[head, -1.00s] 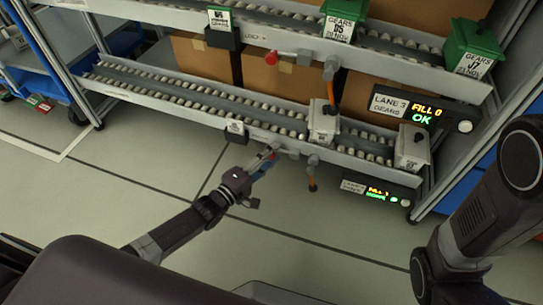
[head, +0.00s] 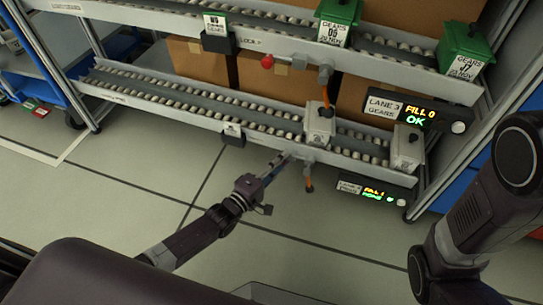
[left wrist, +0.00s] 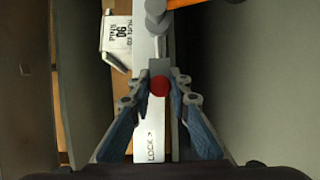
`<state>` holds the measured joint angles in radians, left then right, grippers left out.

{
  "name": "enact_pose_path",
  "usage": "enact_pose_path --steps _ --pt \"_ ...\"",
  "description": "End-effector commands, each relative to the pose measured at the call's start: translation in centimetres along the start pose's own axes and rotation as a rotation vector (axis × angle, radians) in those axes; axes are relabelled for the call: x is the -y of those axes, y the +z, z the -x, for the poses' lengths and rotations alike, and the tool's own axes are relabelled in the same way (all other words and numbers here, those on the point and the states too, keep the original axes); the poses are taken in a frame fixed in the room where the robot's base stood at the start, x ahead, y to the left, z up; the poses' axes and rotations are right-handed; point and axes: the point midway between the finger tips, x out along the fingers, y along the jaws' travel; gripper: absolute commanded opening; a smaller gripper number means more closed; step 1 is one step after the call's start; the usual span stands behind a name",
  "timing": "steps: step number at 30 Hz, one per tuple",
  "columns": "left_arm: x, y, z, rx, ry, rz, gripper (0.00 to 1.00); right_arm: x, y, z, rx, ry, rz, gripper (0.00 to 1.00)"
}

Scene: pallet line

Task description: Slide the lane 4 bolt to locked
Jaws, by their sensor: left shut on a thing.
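The lane 4 bolt runs along the front rail (head: 180,115) of the lower lane. Its round red knob (left wrist: 159,86) shows in the left wrist view between the fingers of my left gripper (left wrist: 160,92), which is shut on it. The rail there carries a "LOCK >" label (left wrist: 151,146), whose arrow points up the picture; the knob is beyond the label on that side. A grey cylindrical fitting (left wrist: 157,18) lies just ahead of the knob. In the head view my left gripper (head: 283,160) reaches the rail from below and hides the knob. My right gripper is out of view.
An orange-handled lever (head: 309,184) hangs just right of my left gripper. A lane display (head: 365,192) is farther right, small and partly illegible. Pale bins (head: 318,124) stand on the lower lane. The upper lane has a red knob (head: 267,61). Floor below is clear.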

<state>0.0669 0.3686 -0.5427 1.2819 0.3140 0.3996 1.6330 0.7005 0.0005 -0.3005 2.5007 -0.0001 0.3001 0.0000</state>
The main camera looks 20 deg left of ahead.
Motion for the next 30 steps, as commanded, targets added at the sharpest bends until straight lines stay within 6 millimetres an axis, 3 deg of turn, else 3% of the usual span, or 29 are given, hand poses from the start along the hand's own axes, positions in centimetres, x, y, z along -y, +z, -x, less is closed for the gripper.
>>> enact_pose_path --steps 9,10,14,23,30 --pt "0.0 0.6 -0.2 0.003 -0.001 0.0 0.0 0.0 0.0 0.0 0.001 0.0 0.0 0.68" --pt "0.0 0.6 -0.2 0.004 -0.001 0.0 0.19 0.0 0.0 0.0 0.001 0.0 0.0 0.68" --pt "0.0 0.6 -0.2 0.003 0.0 0.0 0.34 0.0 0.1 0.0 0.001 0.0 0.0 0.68" --pt "0.1 0.4 0.0 0.001 -0.001 -0.001 0.34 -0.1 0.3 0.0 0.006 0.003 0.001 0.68" --pt "0.2 0.4 3.0 0.001 -0.004 0.001 0.34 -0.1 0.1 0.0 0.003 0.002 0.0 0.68"
